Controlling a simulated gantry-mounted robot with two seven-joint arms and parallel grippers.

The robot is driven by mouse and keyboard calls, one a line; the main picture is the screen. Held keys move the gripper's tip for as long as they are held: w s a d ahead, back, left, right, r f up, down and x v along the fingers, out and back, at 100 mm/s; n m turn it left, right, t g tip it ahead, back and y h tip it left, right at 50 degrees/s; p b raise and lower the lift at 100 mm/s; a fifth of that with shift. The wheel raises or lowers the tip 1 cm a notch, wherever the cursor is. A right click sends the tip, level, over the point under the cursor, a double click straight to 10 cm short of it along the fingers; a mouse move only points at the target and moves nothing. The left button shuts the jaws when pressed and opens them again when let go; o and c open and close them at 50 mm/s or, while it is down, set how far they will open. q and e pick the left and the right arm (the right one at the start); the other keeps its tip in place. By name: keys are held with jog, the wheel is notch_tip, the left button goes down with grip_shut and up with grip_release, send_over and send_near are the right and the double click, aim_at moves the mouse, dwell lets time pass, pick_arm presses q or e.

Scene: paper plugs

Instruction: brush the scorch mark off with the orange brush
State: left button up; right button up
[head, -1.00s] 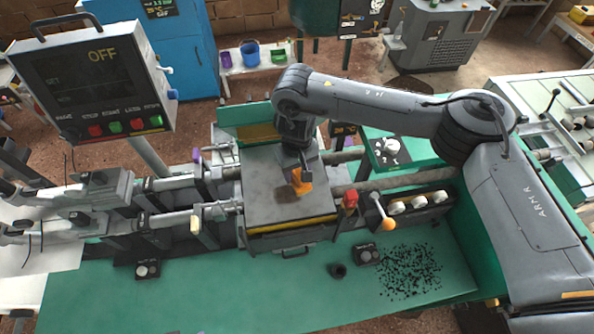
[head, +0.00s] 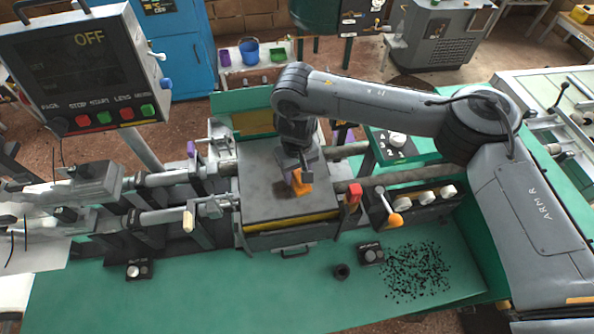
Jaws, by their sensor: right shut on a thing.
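The orange brush (head: 303,188) is in my right gripper (head: 303,171), which is shut on it. The brush points down at the grey flat plate (head: 262,205) of the machine. A brown scorch mark (head: 282,189) shows on the plate just left of the brush. The brush and gripper hide part of the mark, and I cannot tell whether the bristles touch the plate. My left gripper is not in view.
A red-topped post (head: 354,191) and an orange-knobbed lever (head: 394,220) stand right of the plate. A control panel reading OFF (head: 88,75) stands at the left. Black bits (head: 418,270) lie scattered on the green table (head: 200,300), whose front middle is mostly clear.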

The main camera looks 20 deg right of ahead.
jog(key=shift+f, duration=0.3)
dwell(0.4)
jog(key=shift+f, duration=0.7)
